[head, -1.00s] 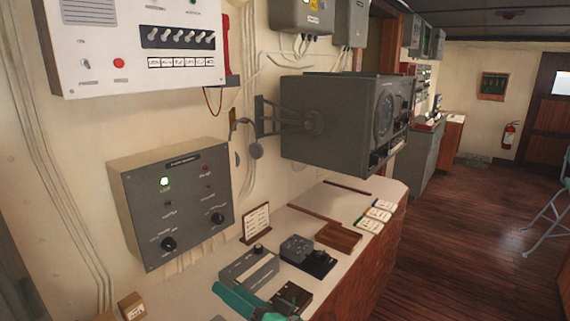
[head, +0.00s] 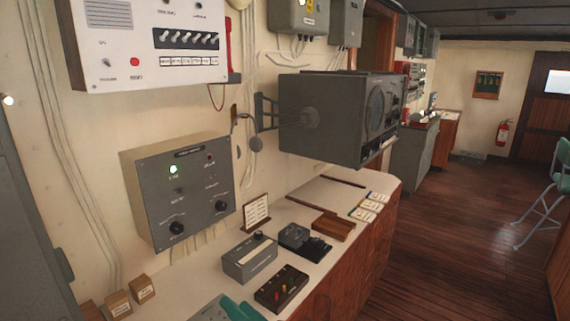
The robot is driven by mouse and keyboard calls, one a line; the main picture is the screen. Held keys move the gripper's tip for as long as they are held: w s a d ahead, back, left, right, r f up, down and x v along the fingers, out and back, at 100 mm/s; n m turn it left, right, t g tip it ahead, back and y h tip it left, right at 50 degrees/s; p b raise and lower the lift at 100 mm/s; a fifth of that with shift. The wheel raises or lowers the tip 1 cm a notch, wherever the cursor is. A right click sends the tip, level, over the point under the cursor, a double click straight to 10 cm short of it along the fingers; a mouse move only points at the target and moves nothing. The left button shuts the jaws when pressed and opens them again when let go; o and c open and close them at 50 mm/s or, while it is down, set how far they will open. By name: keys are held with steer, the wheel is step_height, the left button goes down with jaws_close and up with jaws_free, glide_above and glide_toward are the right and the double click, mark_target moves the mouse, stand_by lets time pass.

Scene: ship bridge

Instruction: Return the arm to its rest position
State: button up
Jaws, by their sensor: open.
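I see nothing held in the gripper. The rest of my arm is out of view or cannot be made out.
A grey box (head: 250,258) and a black device (head: 304,242) stand on the counter. A grey panel (head: 180,190) and a large radar housing (head: 335,118) jut from the wall. Open wooden floor (head: 440,220) lies to the right, with a teal chair (head: 555,190).

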steer(key=s+d+f+m+t+h, duration=0.1)
steer(key=s+d+f+m+h, duration=0.1)
steer(key=s+d+f+h, duration=0.65)
steer(key=s+a+f+m+t+h, duration=0.1)
steer(key=s+a+f+m, duration=0.3)
steer(key=f, duration=0.9)
steer(key=s+d+n+h, duration=0.1)
steer(key=s+d+n, duration=0.1)
steer(key=s, duration=1.1)
steer(key=s+d+n+h, duration=0.2)
steer(key=s+d+n, duration=0.1)
steer(key=s, duration=1)
steer(key=shift+s+d+r+n+t, duration=0.25)
steer(key=shift+r+n+t, duration=0.1)
steer(key=shift+n, duration=0.55)
